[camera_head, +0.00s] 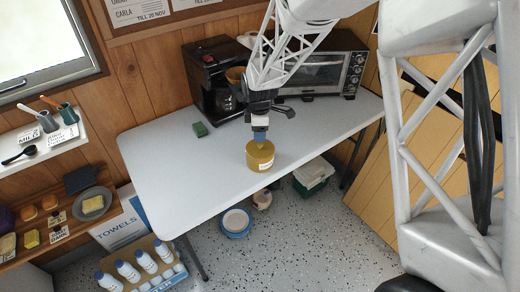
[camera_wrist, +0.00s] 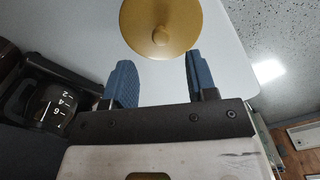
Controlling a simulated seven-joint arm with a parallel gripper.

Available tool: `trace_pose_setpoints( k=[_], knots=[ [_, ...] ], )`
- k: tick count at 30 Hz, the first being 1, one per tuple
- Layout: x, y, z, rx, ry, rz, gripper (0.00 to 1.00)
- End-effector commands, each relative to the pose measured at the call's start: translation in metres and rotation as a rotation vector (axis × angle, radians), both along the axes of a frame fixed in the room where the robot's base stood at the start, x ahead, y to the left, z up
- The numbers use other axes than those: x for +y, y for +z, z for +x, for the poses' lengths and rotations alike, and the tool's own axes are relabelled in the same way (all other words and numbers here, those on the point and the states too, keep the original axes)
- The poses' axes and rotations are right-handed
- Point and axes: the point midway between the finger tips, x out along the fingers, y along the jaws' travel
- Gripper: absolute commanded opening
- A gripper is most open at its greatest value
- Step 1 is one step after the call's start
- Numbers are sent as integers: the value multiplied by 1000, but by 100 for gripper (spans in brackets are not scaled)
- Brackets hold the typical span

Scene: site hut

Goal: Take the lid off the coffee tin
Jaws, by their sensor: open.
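The coffee tin (camera_head: 260,161) is a mustard-yellow cylinder with a pale label, upright on the white table near its front edge. Its round yellow lid (camera_wrist: 160,22) with a small central knob shows from above in the wrist view and appears seated on the tin. My gripper (camera_head: 260,138) is right above the tin in the head view. In the wrist view its two blue fingers (camera_wrist: 158,80) are spread apart with nothing between them, and the lid lies beyond the fingertips. I cannot tell whether any fingertip touches the lid.
The white table (camera_head: 180,165) is mostly clear to the left of the tin. A coffee machine (camera_head: 217,78) and a toaster oven (camera_head: 325,72) stand along the back. A small green block (camera_head: 200,130) lies near the machine. Bottles (camera_head: 127,270) and tubs (camera_head: 236,222) sit on the floor.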

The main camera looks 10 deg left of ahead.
Motion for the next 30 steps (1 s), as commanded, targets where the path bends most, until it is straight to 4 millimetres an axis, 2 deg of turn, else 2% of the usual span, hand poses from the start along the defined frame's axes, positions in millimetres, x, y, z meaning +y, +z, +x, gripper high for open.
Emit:
trace_pose_setpoints(
  k=[14, 30],
  knots=[
    [0, -7, 0, 1, 0, 0, 52],
    [-1, -55, -1, -1, -1, 0, 52]
  ],
)
